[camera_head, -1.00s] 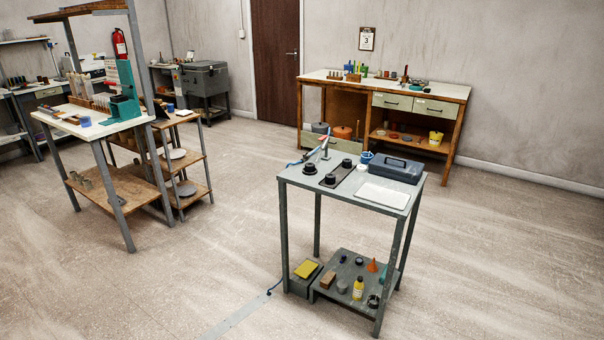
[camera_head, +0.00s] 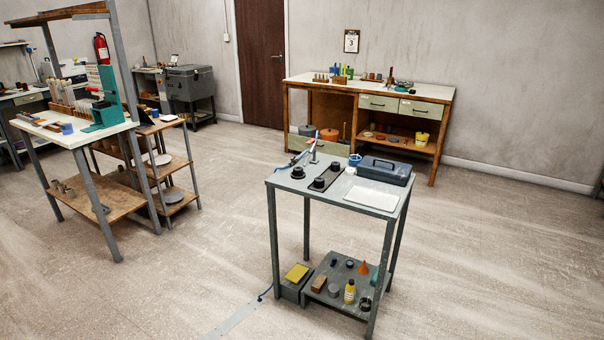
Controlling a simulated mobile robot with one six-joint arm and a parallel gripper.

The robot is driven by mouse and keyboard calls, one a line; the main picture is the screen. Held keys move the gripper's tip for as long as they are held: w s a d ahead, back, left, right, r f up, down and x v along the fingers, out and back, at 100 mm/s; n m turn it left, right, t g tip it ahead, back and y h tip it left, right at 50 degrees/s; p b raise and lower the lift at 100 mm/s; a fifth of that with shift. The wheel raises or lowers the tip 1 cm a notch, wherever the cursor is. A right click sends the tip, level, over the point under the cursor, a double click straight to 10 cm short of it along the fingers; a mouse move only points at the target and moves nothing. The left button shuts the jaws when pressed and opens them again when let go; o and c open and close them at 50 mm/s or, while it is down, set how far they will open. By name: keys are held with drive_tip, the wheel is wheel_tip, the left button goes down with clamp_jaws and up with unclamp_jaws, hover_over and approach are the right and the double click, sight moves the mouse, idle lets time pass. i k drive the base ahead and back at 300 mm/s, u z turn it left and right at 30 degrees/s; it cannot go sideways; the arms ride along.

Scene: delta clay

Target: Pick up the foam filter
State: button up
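No object can be identified for certain as the foam filter at this distance. A flat yellow block (camera_head: 297,272) lies on a grey box (camera_head: 288,291) at floor level, beside the low shelf of the small grey table (camera_head: 376,212); it may be foam, but I cannot tell. My gripper is not in view.
The grey table also holds a blue-grey case (camera_head: 384,171) and a white tray (camera_head: 372,198). Its low shelf (camera_head: 322,299) carries a yellow bottle (camera_head: 350,291) and an orange cone (camera_head: 364,267). A wooden workbench (camera_head: 440,92) stands behind. Open floor surrounds the table.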

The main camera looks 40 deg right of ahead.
sight(297, 171)
drive_tip(key=i, duration=0.9)
drive_tip(key=u, duration=0.05)
